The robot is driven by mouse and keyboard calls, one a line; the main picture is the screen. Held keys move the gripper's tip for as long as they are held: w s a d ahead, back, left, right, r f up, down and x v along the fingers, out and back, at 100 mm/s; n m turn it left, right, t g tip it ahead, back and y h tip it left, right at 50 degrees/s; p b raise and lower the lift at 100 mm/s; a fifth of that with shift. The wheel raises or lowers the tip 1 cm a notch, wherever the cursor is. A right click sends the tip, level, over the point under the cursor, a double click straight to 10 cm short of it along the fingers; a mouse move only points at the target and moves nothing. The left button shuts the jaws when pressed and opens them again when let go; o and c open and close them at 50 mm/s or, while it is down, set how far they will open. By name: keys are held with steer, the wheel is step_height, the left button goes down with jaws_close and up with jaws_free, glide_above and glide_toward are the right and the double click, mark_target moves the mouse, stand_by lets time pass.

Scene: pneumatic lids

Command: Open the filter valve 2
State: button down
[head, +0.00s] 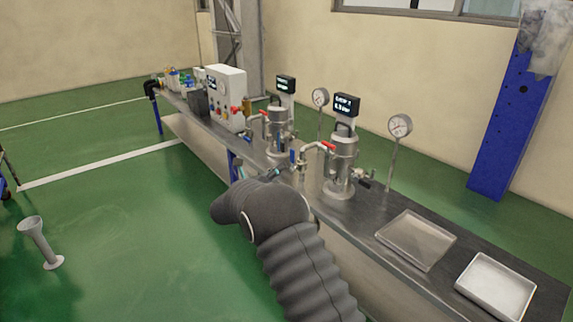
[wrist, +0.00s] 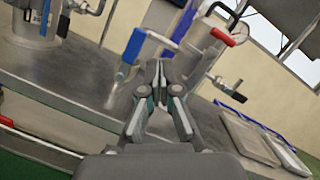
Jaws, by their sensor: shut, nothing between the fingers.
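Two steel filter vessels stand on the bench, the nearer one (head: 343,165) on the right and the farther one (head: 278,135) behind it. The display (head: 346,105) above the nearer vessel is too small to read surely, so I cannot tell which is filter 2. A red valve handle (head: 327,147) sits on the nearer vessel's piping; it also shows in the wrist view (wrist: 223,37). A blue handle (wrist: 134,45) is left of it. My gripper (wrist: 162,70) is shut and empty. In the wrist view its tips appear between the blue handle and the nearer vessel; contact is unclear.
Gauges on stands (head: 400,126) rise behind the vessels. A white control box (head: 225,95) stands farther left. Open green floor (head: 130,230) lies in front.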

steer(key=s+a, duration=0.1)
steer(key=s, duration=0.1)
steer(key=shift+s+a, duration=0.4)
